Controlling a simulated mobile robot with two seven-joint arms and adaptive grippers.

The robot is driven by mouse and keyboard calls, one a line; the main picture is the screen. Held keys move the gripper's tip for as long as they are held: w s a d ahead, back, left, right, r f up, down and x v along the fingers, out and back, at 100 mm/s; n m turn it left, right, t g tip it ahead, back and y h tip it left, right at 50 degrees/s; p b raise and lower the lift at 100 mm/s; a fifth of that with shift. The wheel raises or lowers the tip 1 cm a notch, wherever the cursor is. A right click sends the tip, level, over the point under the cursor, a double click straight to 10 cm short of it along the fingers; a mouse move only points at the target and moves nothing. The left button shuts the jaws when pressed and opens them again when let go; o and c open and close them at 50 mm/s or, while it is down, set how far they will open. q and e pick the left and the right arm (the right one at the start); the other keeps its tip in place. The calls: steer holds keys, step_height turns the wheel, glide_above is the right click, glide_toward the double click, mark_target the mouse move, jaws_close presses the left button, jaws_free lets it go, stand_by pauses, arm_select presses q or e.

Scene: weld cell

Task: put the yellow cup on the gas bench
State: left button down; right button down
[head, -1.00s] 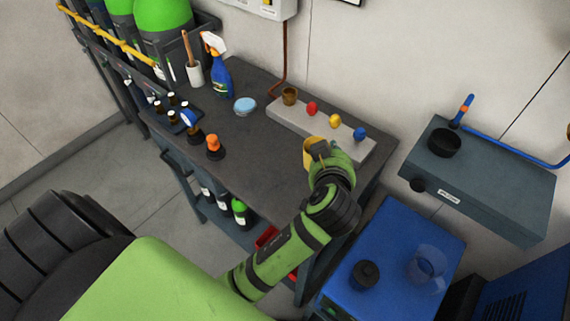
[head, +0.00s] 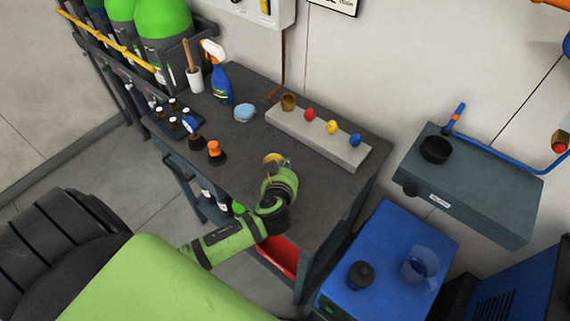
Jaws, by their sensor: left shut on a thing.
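My left gripper (head: 277,163) is shut on the yellow cup (head: 270,157), near the front edge of the dark bench. Only a small part of the cup's rim shows past the gripper, and the rest is hidden. I cannot tell whether the cup touches the bench top. The dark bench (head: 262,133), which I take to be the gas bench, stands beside the green gas cylinders. My right gripper is not in view.
A grey block (head: 343,155) along the bench's back holds a brown cup and red, yellow and blue egg-shaped pieces. A light-blue round item (head: 244,112), a spray bottle (head: 217,75) and an orange-capped bottle (head: 215,151) stand farther left. Bare bench lies between them and the gripper.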

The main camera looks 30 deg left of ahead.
arm_select(q)
steer(key=shift+f, duration=0.2)
steer(key=c, duration=1.8)
jaws_free()
steer(key=shift+f, duration=0.1)
steer(key=o, duration=0.5)
steer(key=shift+c, duration=0.2)
steer(key=shift+r, duration=0.2)
steer(key=shift+s+d, duration=0.1)
steer(key=b+v, duration=0.2)
steer(key=v, duration=1)
